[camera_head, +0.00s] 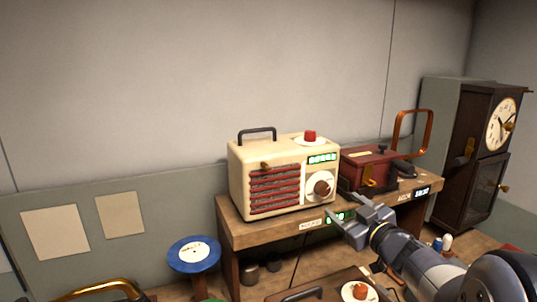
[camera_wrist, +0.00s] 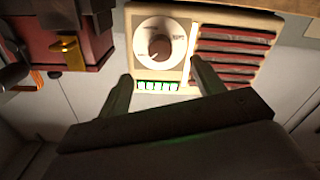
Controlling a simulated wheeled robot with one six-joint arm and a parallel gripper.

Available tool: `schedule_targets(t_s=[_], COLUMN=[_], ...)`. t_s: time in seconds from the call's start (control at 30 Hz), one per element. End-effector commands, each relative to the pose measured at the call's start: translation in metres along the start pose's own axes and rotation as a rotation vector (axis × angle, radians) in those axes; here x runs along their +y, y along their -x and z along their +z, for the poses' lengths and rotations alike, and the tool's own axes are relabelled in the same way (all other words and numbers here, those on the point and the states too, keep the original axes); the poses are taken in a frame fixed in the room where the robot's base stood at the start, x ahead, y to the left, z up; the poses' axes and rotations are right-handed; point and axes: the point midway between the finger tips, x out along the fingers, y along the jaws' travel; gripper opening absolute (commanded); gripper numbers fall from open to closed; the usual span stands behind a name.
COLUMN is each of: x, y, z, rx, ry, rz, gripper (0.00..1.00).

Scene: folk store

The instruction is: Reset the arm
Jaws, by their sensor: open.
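My gripper (camera_head: 352,222) is at the end of my arm, which reaches in from the lower right of the head view. The gripper is open and empty, with its fingers apart in front of the shelf's front edge. In the wrist view my gripper (camera_wrist: 160,88) shows both fingers spread toward the cream radio (camera_wrist: 250,20). The cream radio (camera_head: 243,190) stands upright on the wooden shelf (camera_head: 260,232). It has a red grille, a round dial, a lit green display and a red knob on top. I cannot tell whether a finger touches anything.
A dark red box with a copper handle (camera_head: 368,168) stands right of the radio. A wooden clock (camera_head: 497,140) is at the far right. A blue disc (camera_head: 193,254) is left of the shelf.

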Motion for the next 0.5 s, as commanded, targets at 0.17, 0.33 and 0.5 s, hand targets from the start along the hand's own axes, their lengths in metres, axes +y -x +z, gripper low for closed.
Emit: schedule_targets(t_s=[0.17, 0.33, 0.5], x=[-0.002, -0.001, 0.0], y=[-0.025, -0.05, -0.063], z=[0.001, 0.001, 0.0], rx=[0.002, 0.001, 0.002], ry=[-0.072, -0.07, -0.07], rz=[-0.003, -0.001, 0.001], gripper=[0.64, 0.64, 0.64])
